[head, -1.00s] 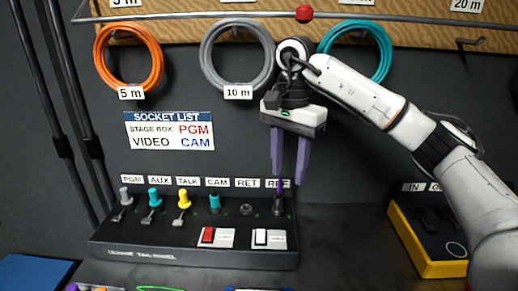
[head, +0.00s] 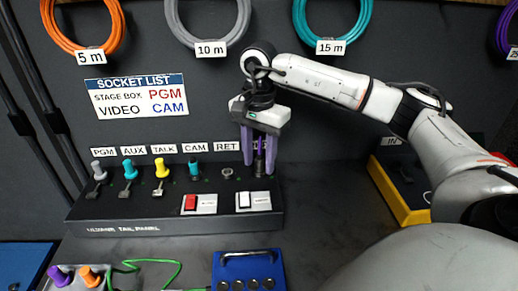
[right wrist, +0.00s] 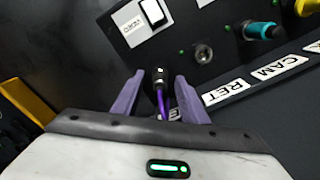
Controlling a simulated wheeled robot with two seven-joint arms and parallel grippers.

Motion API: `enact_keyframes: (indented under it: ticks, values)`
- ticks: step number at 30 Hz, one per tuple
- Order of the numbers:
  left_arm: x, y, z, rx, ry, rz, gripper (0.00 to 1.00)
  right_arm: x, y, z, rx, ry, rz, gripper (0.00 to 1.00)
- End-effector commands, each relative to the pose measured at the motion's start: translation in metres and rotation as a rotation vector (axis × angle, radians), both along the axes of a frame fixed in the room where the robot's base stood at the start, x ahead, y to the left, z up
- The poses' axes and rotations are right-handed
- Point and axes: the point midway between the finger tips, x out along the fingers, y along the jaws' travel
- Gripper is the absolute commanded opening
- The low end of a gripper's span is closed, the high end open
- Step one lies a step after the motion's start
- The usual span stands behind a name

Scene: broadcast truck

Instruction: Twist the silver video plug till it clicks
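A silver plug (head: 259,162) with a purple cable stands at the rightmost socket of the dark tail panel (head: 120,226). It also shows in the right wrist view (right wrist: 160,76). My right gripper (head: 259,170) points down over it, with one purple finger on each side. In the right wrist view (right wrist: 159,84) gaps show between the plug and both fingers, so the gripper is open around it. The gripper hides most of that socket's label. How deep the plug sits cannot be seen. My left gripper is not in view.
The bare RET socket (head: 227,173) is beside my gripper. A teal plug (head: 194,171) stands at CAM. A red switch (head: 190,202) and a white switch (head: 244,199) sit in front. A blue box (head: 240,262) and a yellow-edged box (head: 385,195) stand nearby.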

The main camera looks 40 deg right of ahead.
Motion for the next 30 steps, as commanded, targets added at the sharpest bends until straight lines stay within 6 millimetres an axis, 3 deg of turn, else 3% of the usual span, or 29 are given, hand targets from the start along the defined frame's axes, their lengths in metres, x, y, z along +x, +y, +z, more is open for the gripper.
enact_keyframes:
  ticks: [7, 14, 15, 16, 18, 23, 30]
  values:
    - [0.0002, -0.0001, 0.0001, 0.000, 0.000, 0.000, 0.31, 0.0000, 0.0000, -0.0007, 0.000, 0.000, 0.000, 0.39]
    - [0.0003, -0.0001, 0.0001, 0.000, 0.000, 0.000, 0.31, 0.0001, 0.0001, -0.0004, 0.000, 0.000, 0.000, 0.00]
    - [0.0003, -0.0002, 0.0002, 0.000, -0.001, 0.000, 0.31, 0.0001, 0.0001, -0.0003, 0.000, 0.000, 0.000, 0.00]
    - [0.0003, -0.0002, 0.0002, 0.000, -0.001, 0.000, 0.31, 0.0001, 0.0001, -0.0003, 0.000, 0.000, 0.000, 0.13]
    - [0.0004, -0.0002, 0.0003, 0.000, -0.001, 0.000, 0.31, 0.0001, 0.0001, -0.0003, 0.000, 0.000, 0.000, 0.02]
    - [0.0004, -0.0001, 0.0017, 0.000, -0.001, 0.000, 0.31, 0.0001, 0.0002, 0.0003, 0.000, 0.000, -0.021, 0.01]
    - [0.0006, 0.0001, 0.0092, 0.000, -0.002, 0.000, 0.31, 0.0006, 0.0005, 0.0009, 0.002, 0.000, -0.216, 0.01]
